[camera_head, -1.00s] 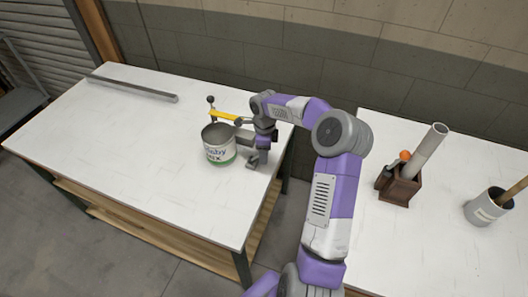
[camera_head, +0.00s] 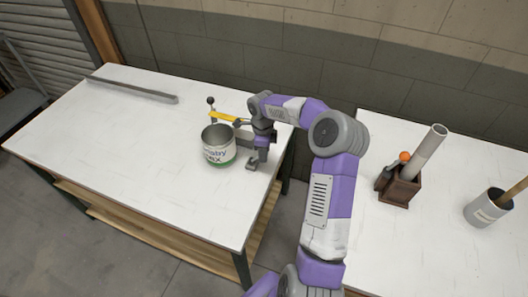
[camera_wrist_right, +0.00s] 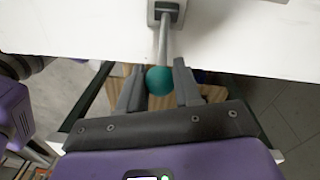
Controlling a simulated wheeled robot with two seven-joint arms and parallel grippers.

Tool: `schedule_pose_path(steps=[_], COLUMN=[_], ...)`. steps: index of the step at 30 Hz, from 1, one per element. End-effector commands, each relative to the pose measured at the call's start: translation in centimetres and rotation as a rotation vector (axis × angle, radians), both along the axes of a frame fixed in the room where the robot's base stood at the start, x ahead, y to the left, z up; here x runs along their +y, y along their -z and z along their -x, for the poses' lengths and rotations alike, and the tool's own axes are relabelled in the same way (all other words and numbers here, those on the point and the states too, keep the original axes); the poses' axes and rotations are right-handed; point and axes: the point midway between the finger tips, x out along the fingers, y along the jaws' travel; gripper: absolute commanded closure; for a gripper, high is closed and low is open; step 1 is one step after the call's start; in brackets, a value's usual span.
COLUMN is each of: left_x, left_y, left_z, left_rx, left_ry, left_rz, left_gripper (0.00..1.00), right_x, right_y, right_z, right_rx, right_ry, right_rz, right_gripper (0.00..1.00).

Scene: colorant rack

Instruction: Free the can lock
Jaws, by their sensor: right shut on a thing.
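The can (camera_head: 217,153), grey inside with a white label and green band, stands upright near the table's right end. A yellow bar (camera_head: 224,117) lies behind its rim, beside a post with a dark knob (camera_head: 210,100). My right gripper (camera_head: 262,148) is just right of the can. In the right wrist view its two fingers (camera_wrist_right: 159,82) are shut on a teal ball knob (camera_wrist_right: 159,80) on a grey rod. The rod runs to a grey bracket (camera_wrist_right: 166,12) at the table edge. The knob is hidden in the head view. My left gripper is not in view.
The can stands on a white table (camera_head: 110,140), largely clear to the left. A long grey bar (camera_head: 135,89) lies at its back left. A second table on the right holds a brown box (camera_head: 399,190) with tools and a grey cup (camera_head: 487,208). A gap separates the tables.

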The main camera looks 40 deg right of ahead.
Motion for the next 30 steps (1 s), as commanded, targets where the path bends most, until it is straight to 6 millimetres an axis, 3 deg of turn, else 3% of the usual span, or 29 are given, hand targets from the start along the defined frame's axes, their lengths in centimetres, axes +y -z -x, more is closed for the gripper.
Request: schedule_pose_path(steps=[18,30], left_x=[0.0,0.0], left_y=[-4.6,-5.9], left_z=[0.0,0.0], left_rx=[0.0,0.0], left_ry=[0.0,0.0], left_rz=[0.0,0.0], left_gripper=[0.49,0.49], right_x=[1.6,2.3], right_y=[-1.5,-1.5], right_z=[-2.9,-4.2], right_rx=[0.326,0.482], right_ry=[-0.003,-0.002], right_rz=[0.173,0.252], right_gripper=[1.0,1.0])
